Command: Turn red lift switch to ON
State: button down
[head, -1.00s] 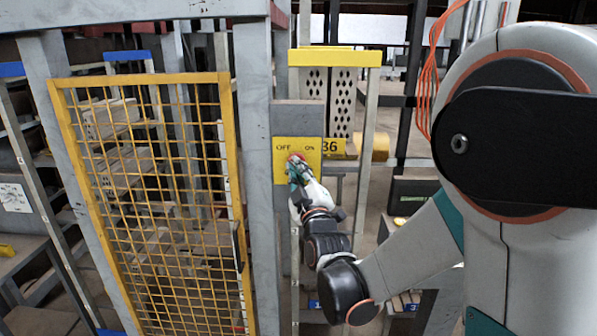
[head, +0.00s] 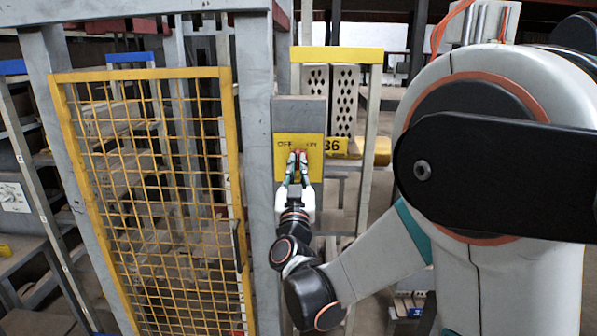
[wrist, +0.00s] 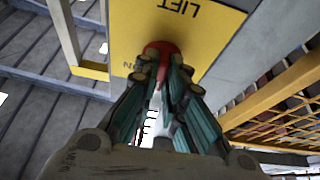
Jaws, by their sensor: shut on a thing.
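The red lift switch (head: 297,154) is on a yellow plate (head: 313,172) with OFF at the upper left and ON at the upper right. The plate is on a grey box (head: 298,109) fixed to the post. My gripper (head: 297,161) is shut on the switch from below and covers much of it. In the wrist view the red switch (wrist: 160,47) shows between my fingertips (wrist: 162,72). There LIFT reads upside down, and part of ON shows beside the left finger. The switch's exact pointing is hidden by my fingers.
A yellow mesh gate (head: 150,200) stands left of the post (head: 257,150). A yellow-topped frame (head: 336,55) with perforated grey hollow bricks (head: 343,100) stands behind on the right.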

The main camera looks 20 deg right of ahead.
jog(key=shift+w+a+r+m+g+h+p, duration=0.15)
jog(key=shift+m+g+h, duration=0.6)
jog(key=shift+m, duration=1.4)
jog(key=shift+s+a+f+m+g+h+p, duration=0.1)
jog(key=shift+m+g+h+p, duration=0.3)
jog(key=shift+m+h, duration=1.2)
jog(key=shift+w+a+r+m+g+h+p, duration=0.2)
jog(key=shift+m+g, duration=0.55)
jog(key=shift+m, duration=2)
jog(key=shift+s+d+f, duration=0.1)
jog(key=shift+s, duration=0.05)
jog(key=c, duration=1.7)
grip_release()
jog(key=v, duration=1.2)
